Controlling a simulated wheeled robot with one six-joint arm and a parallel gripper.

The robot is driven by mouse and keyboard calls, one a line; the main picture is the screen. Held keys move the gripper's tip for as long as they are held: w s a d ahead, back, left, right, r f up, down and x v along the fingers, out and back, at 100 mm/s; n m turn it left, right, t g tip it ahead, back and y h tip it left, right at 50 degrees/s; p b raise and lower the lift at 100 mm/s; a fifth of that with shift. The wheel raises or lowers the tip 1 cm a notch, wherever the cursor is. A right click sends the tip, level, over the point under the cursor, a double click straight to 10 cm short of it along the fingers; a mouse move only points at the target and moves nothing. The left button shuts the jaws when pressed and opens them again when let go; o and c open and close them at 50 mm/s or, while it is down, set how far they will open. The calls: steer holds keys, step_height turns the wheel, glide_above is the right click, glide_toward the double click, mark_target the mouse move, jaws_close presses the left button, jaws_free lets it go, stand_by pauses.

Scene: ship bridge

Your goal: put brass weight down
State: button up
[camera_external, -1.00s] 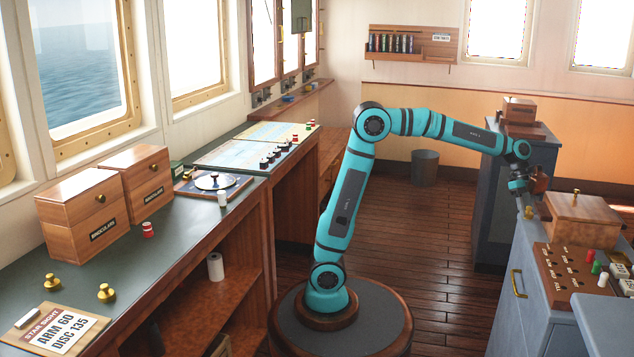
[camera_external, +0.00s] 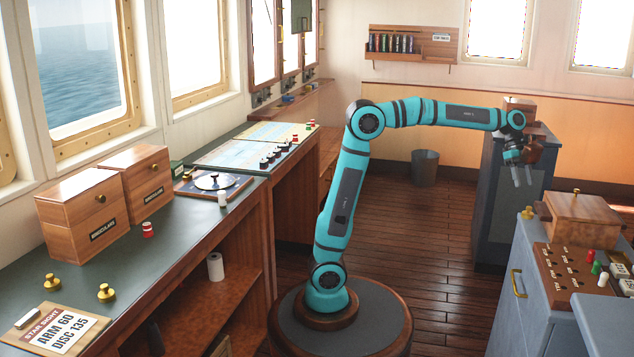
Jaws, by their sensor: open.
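A small brass weight (camera_external: 528,212) stands on the grey cabinet (camera_external: 548,230) at the right, beside a wooden box, near the cabinet's back left corner. My gripper (camera_external: 523,184) is open and empty, pointing down above and slightly left of that weight, apart from it.
The wooden box (camera_external: 575,218) with a knob stands close to the right of the brass weight. A peg board (camera_external: 565,280) lies in front of it. A darker cabinet (camera_external: 490,220) stands behind.

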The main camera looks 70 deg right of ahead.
steer(key=shift+v, duration=0.75)
